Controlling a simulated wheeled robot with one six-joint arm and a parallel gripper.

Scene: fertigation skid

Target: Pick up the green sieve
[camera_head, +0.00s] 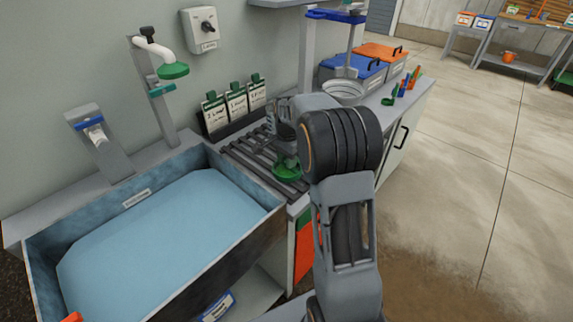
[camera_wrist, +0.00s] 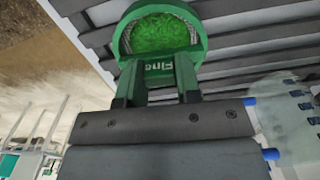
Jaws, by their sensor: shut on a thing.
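The green sieve (camera_head: 287,173) is a small round cup with a thick green rim, over the dark slatted rack (camera_head: 240,153) beside the sink. In the wrist view the sieve (camera_wrist: 160,33) shows its bright green inside and a lettered label on its near side. My gripper (camera_wrist: 159,88) is shut on the sieve at that near side, with a finger on each side of the label. In the head view my gripper (camera_head: 284,150) is partly hidden by my wrist. I cannot tell whether the sieve touches the slats.
A water-filled sink (camera_head: 160,235) lies left of the rack. Labelled cards (camera_head: 237,102) stand behind it, and a tap with a green head (camera_head: 173,71) rises at the back. A pale bowl (camera_head: 343,92) and lidded bins (camera_head: 353,70) are farther right. Open floor lies at right.

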